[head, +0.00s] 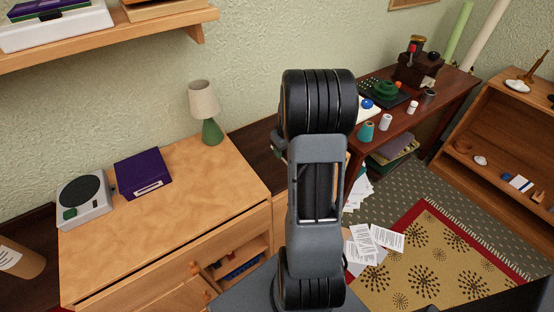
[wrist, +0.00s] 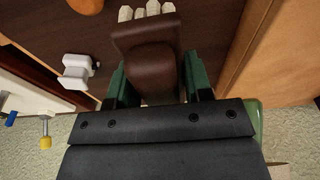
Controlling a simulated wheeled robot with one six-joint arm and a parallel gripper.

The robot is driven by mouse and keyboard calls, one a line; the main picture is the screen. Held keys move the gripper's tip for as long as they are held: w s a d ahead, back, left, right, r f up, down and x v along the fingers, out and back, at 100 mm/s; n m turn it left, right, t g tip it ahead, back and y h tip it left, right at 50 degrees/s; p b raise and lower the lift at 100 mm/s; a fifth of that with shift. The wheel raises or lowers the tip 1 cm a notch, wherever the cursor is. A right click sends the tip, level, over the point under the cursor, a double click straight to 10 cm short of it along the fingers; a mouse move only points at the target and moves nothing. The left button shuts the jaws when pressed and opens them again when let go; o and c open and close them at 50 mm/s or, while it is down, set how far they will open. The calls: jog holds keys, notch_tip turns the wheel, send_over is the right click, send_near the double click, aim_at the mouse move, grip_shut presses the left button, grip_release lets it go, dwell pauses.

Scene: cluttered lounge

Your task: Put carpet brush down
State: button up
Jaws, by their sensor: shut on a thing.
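The carpet brush (wrist: 150,65) is dark brown with whitish bristle tufts at its far end, at the top middle of the wrist view. My gripper (wrist: 153,85) is shut on its brown body, with a green finger on each side. A dark brown wooden surface (wrist: 105,110) lies behind the brush. I cannot tell whether the brush touches it. In the head view my arm fills the middle, and the gripper and the brush are hidden.
A light wooden cabinet (head: 165,215) carries a lamp (head: 206,110), a purple box (head: 143,172) and a grey device (head: 84,200). A cluttered dark desk (head: 440,100) stands right. Papers (head: 366,246) lie on the floor. The wrist view shows a white spool-like thing (wrist: 78,72) left of the brush.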

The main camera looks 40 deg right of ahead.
aim_at(277, 166)
jog(key=shift+w+a+f, duration=0.35)
jog(key=shift+a+f, duration=0.05)
jog(key=shift+f, duration=0.25)
jog(key=shift+w+a+f, duration=0.35)
jog(key=shift+f, duration=0.25)
jog(key=shift+w+a+f, duration=0.15)
jog(key=shift+f, duration=1.65)
jog(key=shift+f, duration=0.15)
jog(key=o, duration=1.2)
